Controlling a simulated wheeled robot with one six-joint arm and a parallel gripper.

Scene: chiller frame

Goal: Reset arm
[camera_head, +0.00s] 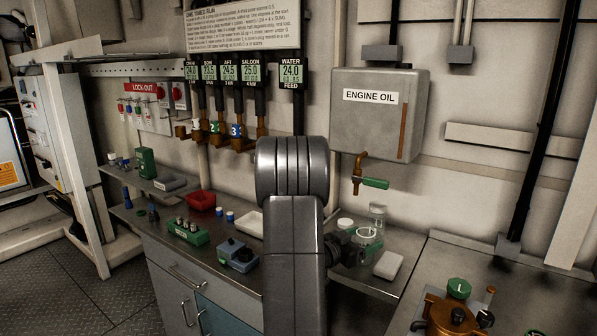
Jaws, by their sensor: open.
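My arm stands upright in the middle of the view, with a thick grey joint at its top and a link running down. My gripper (346,248) shows as a dark shape at the right of the link, partly hidden behind it. It is open, low over the counter and close beside a clear jar with a green rim (369,240). I cannot tell whether it touches the jar. I see nothing held in it.
The counter (225,262) holds a red bin (201,201), a green rack (188,232), a blue-grey device (238,255) and a white block (388,265). The engine oil tank (375,120) with its green-handled tap (375,183) hangs above. Orange-brown equipment (452,315) stands front right.

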